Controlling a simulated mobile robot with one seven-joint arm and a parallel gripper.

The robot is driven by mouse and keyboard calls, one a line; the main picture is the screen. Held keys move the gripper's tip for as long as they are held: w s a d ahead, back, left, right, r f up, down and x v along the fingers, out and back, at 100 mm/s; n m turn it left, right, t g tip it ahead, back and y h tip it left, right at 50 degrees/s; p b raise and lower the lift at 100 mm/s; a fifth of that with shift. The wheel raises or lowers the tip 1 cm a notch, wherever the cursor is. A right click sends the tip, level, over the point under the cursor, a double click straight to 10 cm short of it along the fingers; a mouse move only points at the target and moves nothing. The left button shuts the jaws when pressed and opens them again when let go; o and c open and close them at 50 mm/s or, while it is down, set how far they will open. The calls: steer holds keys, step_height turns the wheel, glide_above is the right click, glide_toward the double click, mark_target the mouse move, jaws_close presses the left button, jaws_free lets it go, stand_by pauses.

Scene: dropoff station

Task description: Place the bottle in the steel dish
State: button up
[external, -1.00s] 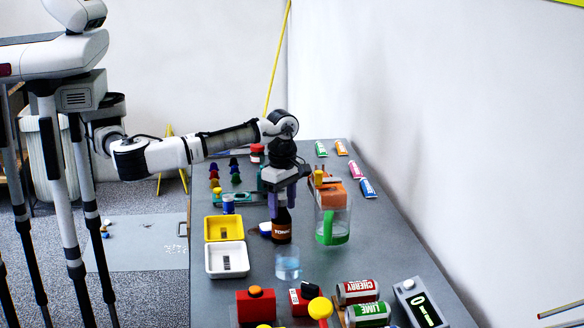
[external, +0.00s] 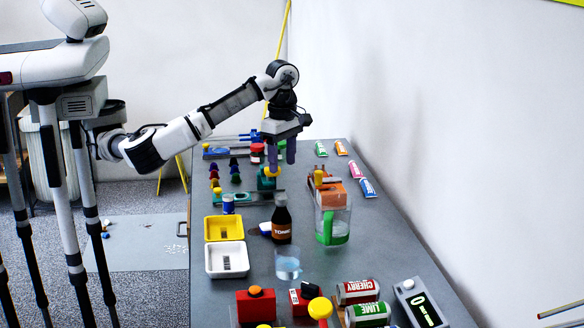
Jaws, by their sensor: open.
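The dark brown bottle (external: 281,222) with a black cap and a "TONIC" label stands upright on the grey table. I cannot make out a steel dish with certainty. A white square tray (external: 212,262) and a yellow square tray (external: 210,229) stand left of the bottle, each with a small grey patch inside.
A clear cup (external: 288,264) stands in front of the bottle. A clear jug with a green band (external: 332,225) stands to its right. Cans (external: 366,313) and red boxes (external: 256,306) crowd the front. Small coloured pieces (external: 235,172) stand behind. A wall borders the right.

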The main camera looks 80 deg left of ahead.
stand_by(0.3)
steer(key=m+t+y+b, duration=0.35)
steer(key=m+t, duration=1.05)
steer(key=m, duration=1.1)
glide_toward(281, 198)
steer(key=shift+h, duration=0.45)
steer(key=x, duration=0.5)
steer(key=shift+a+p+x, duration=0.2)
steer(key=shift+p+x, duration=0.35)
steer(key=shift+x, duration=0.75)
steer(key=shift+a+p+x, duration=0.15)
steer(key=shift+p+x, duration=0.4)
steer(key=shift+x, duration=0.8)
steer(key=shift+s+f, duration=0.1)
steer(key=shift+s, duration=0.05)
steer(key=shift+c, duration=0.4)
